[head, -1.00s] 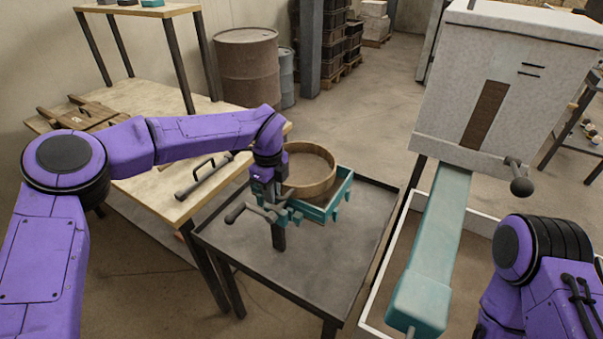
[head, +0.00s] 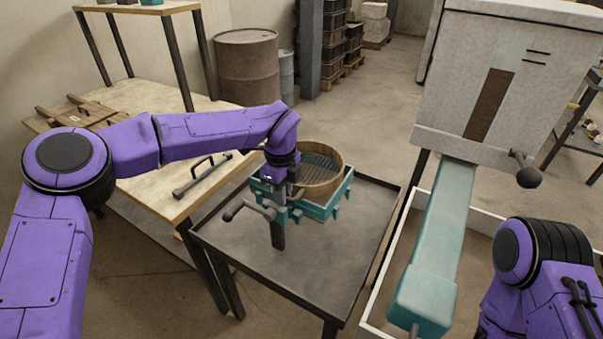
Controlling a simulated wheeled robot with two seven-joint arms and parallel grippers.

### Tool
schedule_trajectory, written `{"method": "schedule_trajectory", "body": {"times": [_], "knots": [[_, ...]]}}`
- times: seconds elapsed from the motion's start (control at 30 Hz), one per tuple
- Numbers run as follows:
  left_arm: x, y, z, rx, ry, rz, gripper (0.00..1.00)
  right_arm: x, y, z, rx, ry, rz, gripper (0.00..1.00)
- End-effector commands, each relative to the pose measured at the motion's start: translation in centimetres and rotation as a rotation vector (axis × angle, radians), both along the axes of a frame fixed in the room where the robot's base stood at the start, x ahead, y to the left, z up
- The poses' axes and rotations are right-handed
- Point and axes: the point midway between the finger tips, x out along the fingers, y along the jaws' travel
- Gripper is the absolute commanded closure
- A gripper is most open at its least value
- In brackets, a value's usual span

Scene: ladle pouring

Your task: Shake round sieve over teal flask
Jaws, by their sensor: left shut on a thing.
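The round sieve (head: 322,190) is a shallow wooden ring whose grid-like mesh shows inside it. My left gripper (head: 280,187) is shut on the near left side of the sieve; its fingertips are mostly hidden. The teal flask (head: 338,203) is an open frame on the dark table, directly below the sieve. The sieve hides most of the flask's inside, and I cannot tell whether the two touch. My right arm shows at the lower right, but its gripper is out of view.
The dark metal table (head: 335,265) is clear in front of the flask. A wooden bench (head: 150,105) stands at the left with a grey handled bar (head: 200,178) on it. At the right a grey machine (head: 510,70) with a teal chute (head: 440,240) stands over a white-rimmed tray.

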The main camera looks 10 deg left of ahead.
Motion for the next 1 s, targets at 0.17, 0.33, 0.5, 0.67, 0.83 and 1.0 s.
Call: {"method": "schedule_trajectory", "body": {"times": [0.17, 0.33, 0.5, 0.67, 0.83, 1.0], "knots": [[-0.1, -0.2, 0.0, -0.001, 0.003, -0.006, 1.00, 0.0, 0.0, 0.0, 0.000, 0.000, 0.000, 0.57], [-0.1, -0.2, 0.0, -0.001, 0.003, -0.004, 0.53, 0.0, 0.0, 0.0, 0.000, 0.000, 0.000, 0.57], [-0.1, -0.1, 0.0, -0.001, 0.001, -0.002, 0.53, 0.0, 0.0, 0.0, 0.000, 0.000, 0.000, 0.57], [-0.1, -0.1, 0.8, -0.001, 0.001, -0.002, 0.53, 0.0, 0.0, 0.6, 0.000, 0.000, 0.000, 0.57], [-0.1, -0.1, 2.9, -0.001, 0.000, -0.001, 0.53, 0.0, 0.0, 2.0, 0.000, 0.000, 0.000, 0.57], [-0.1, -0.1, 4.9, -0.001, 0.000, -0.002, 0.53, 0.0, 0.0, 3.2, 0.000, 0.000, 0.000, 0.57]]}}
